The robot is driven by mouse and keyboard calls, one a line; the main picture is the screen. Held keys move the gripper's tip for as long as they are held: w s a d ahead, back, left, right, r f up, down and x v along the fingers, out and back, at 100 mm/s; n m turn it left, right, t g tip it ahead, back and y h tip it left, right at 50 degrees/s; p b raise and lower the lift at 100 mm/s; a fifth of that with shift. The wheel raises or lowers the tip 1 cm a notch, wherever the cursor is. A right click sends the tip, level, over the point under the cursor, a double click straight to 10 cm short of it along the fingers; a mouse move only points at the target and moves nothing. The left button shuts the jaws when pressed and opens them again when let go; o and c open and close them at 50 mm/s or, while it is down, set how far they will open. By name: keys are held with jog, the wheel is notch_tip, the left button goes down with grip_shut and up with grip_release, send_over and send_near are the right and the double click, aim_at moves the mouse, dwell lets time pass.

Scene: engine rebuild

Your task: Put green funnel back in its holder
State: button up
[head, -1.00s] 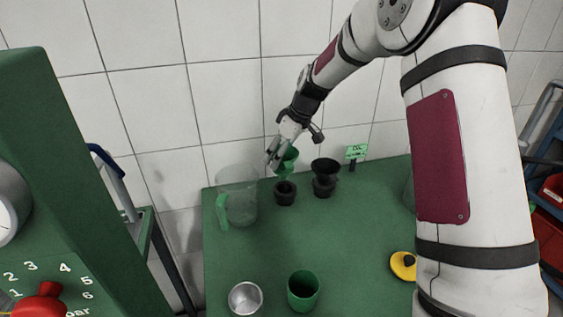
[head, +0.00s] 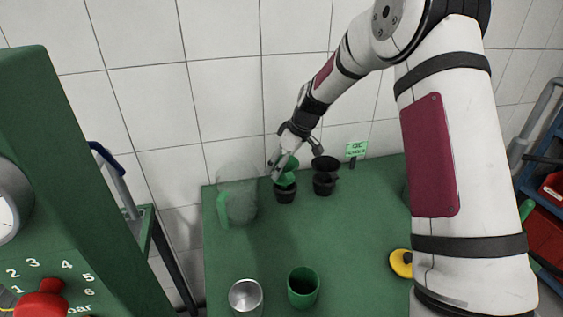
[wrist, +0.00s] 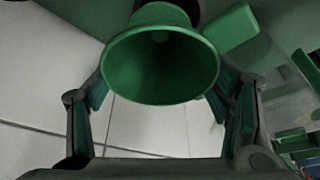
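The green funnel (head: 287,179) is at the back of the green table, directly over a small black holder (head: 286,196). Its lower end meets the holder's top; how deep it sits is hidden. My gripper (head: 279,168) reaches down from the upper right, with its fingers at the funnel. In the wrist view the funnel's wide mouth (wrist: 160,65) faces the camera between the two fingers. Both finger pads lie against its sides, their tips hidden behind the rim, so the gripper looks shut on it.
A clear jug (head: 240,190) with a green handle stands close left of the holder. A black funnel in another holder (head: 325,178) stands to the right, near a small green sign (head: 356,149). A metal cup (head: 245,297) and green cup (head: 303,288) are in front. Mid-table is clear.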

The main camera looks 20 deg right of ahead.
jog(key=o, duration=0.4)
jog(key=shift+o, duration=0.2)
jog(key=v, duration=1.2)
jog(key=s+a+r+m+h, duration=0.2)
jog(key=s+r, duration=0.6)
jog(key=s, duration=0.2)
jog(key=s+m+t+h, duration=0.1)
jog(key=s+m, duration=0.6)
jog(key=s, duration=2)
jog(key=shift+s+a+r+t, duration=0.25)
jog(key=shift+s+r+t, duration=0.05)
jog(key=shift+s, duration=0.1)
